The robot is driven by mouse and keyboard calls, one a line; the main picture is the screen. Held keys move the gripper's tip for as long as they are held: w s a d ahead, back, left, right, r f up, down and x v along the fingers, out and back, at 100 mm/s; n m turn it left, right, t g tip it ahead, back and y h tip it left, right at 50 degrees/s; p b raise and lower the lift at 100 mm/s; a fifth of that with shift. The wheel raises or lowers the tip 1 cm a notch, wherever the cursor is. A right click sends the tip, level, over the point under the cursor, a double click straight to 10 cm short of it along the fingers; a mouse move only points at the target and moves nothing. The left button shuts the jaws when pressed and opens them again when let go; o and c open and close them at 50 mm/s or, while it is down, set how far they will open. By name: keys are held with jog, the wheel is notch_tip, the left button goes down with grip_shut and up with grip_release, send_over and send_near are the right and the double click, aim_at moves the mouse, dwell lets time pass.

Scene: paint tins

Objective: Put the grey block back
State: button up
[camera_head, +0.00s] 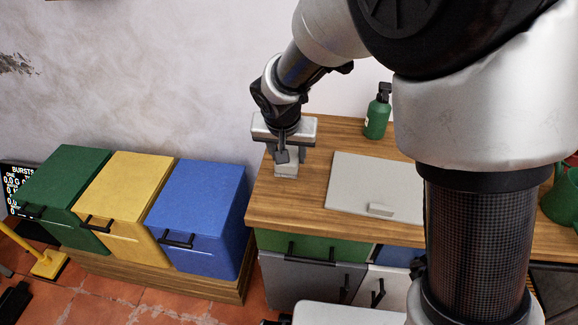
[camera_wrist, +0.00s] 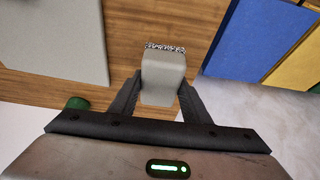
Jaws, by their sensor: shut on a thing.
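My gripper (camera_head: 286,153) points down over the left part of the wooden counter. It is shut on a pale grey block (camera_head: 287,171). In the wrist view the grey block (camera_wrist: 163,75) sits between the two fingers and sticks out past them, with a dark speckled strip at its far end. The block is at or just above the counter top; I cannot tell whether it touches.
A flat grey board (camera_head: 350,180) lies right of my gripper, with a small pale piece (camera_head: 380,209) near its front edge. A green bottle (camera_head: 377,112) stands behind. Green (camera_head: 65,185), yellow (camera_head: 122,195) and blue (camera_head: 197,215) bins stand left of the wooden counter (camera_head: 285,210).

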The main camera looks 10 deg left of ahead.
jog(key=shift+f+b, duration=0.6)
jog(key=shift+f, duration=1.6)
jog(key=shift+f+b, duration=0.3)
jog(key=shift+b, duration=0.05)
jog(key=o, duration=1)
jog(key=shift+r+p, duration=0.25)
jog(key=shift+p, duration=0.3)
